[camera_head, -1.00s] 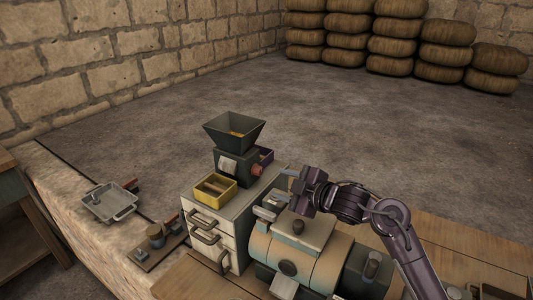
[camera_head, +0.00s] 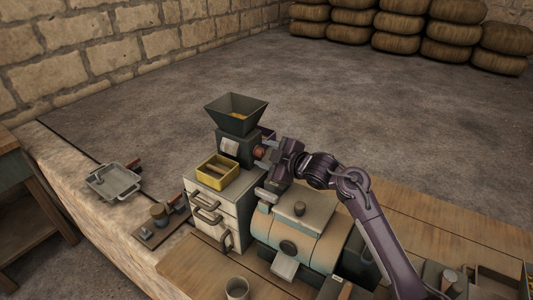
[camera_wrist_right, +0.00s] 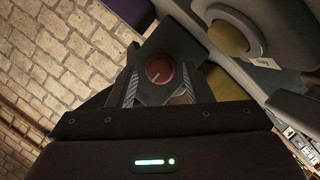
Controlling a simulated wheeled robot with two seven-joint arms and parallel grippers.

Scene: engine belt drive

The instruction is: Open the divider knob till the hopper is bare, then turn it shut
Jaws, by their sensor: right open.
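The red round divider knob (camera_head: 260,152) sits on the body's right side. In the right wrist view the knob (camera_wrist_right: 159,69) has a pale pointer mark and shows between the fingers. My right gripper (camera_head: 267,156) is open at the knob, with one finger on either side; I cannot tell whether they touch it. A yellow tray (camera_head: 204,178) stands in front of the divider, and a purple tray shows partly behind it. My left gripper is out of view.
The divider stands on a pale drawer cabinet (camera_head: 206,197). A rounded tan-and-blue machine (camera_head: 312,240) stands close to its right, below my right arm. A metal pan (camera_head: 112,183) lies on the stone ledge at left. A cup (camera_head: 237,288) stands at the front.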

